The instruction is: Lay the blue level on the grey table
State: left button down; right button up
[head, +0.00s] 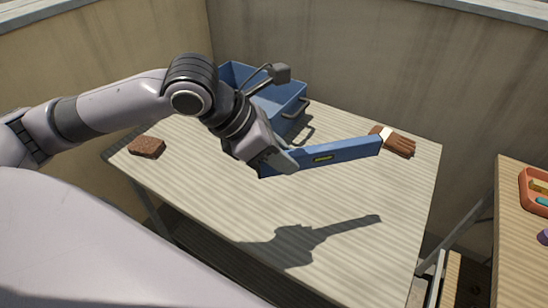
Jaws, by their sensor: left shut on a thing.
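The blue level (335,154) is a long blue bar with a small yellow-green vial window near its middle. My left gripper (276,161) is shut on its left end and holds it nearly level, its right end slightly higher in the picture. The pale, greyish striped table (215,210) lies below. The shadow of arm and level falls on the tabletop apart from them, so the level is held above the table. The gripper hides the level's left end in part. My right gripper is not in view.
A blue open box (285,105) with a dark-headed tool (280,73) stands at the table's back. A brown block (147,147) lies at the left, brown gloves (398,143) at the back right. The front middle is clear. Another table (515,240) with an orange tray (533,196) stands right.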

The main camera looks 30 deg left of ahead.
pick_arm(q)
jog(key=shift+f, duration=0.3)
notch_tip(320, 180, down, 15)
jog(key=b, duration=0.2)
jog(key=shift+s+r+b, duration=0.1)
jog(key=shift+r+b, duration=0.1)
jog(key=shift+b, duration=0.15)
jog(key=shift+f+b, duration=0.35)
jog(key=shift+f, duration=2)
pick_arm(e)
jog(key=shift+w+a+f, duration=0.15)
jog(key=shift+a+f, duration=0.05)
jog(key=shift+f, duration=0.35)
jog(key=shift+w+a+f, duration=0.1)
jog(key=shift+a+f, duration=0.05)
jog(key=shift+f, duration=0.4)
pick_arm(q)
jog(key=c, duration=0.9)
grip_release()
jog(key=shift+f, duration=0.15)
jog(key=shift+r, duration=0.2)
jog(key=p+v, duration=0.1)
jog(key=v, duration=1.1)
jog(key=shift+p, duration=0.4)
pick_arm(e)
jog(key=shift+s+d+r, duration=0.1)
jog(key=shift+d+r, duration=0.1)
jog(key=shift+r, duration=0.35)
